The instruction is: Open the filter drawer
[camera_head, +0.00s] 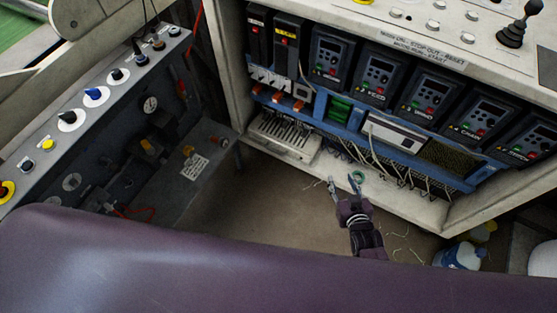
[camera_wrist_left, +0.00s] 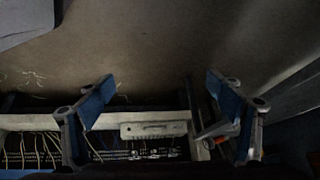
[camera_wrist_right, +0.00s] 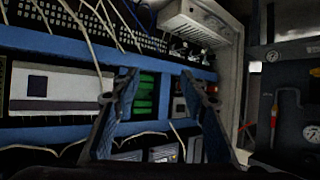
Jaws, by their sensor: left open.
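No part is clearly marked as the filter drawer. A pale slotted unit (camera_head: 284,133) sits low at the left end of the open control cabinet (camera_head: 239,75), and I cannot tell whether it is the drawer. A pale box at the top of the right wrist view (camera_wrist_right: 200,22) may be the same unit. My right gripper (camera_head: 343,178) is open and empty in front of the cabinet's lower edge, apart from the slotted unit. In the right wrist view its spread fingers (camera_wrist_right: 158,74) face the blue rails. My left gripper (camera_wrist_left: 159,76) is open and empty, and hidden in the head view.
Several drive units (camera_head: 380,75) fill the cabinet's upper row. Loose wires (camera_head: 420,185) hang below the blue rail. A grey panel with knobs and gauges (camera_head: 110,110) stands at the left. Bottles (camera_head: 460,256) stand at the lower right. Brown floor (camera_head: 250,205) lies between.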

